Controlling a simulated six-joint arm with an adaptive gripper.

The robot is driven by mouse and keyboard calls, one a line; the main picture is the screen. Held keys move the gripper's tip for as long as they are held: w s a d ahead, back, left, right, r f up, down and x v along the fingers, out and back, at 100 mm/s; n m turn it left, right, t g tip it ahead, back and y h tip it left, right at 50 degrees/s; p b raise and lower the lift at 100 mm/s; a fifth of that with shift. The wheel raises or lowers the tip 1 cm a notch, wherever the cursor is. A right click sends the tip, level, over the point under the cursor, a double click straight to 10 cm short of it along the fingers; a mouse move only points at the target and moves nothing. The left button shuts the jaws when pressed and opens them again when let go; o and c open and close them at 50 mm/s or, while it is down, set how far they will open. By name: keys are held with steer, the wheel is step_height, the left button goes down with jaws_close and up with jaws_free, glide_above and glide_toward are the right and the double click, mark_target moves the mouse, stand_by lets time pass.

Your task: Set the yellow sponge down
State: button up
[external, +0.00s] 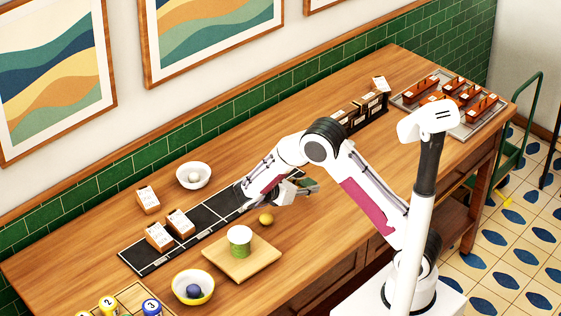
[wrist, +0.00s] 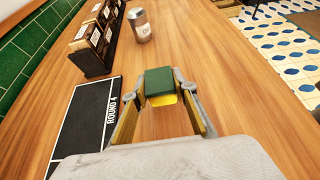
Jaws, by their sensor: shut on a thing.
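The yellow sponge (wrist: 160,98) has a dark green top layer and sits between my fingertips in the wrist view. My gripper (wrist: 160,90) is shut on it, one finger on each side. In the external view my gripper (external: 303,187) is over the table beside the black strip, and the green of the sponge shows at its end. I cannot tell whether the sponge touches the wooden table (wrist: 230,95).
A black strip (wrist: 82,118) marked "ROUND 4" lies left of my gripper. Bare wood lies right of the sponge.

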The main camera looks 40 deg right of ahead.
mark_target(306, 202)
steer(key=shift+f, duration=0.1)
steer(key=shift+f, duration=1.8)
steer(key=shift+f, duration=0.15)
steer(key=o, duration=0.9)
steer(key=shift+c, duration=0.2)
steer(key=shift+r, duration=0.2)
steer(key=v, duration=1.2)
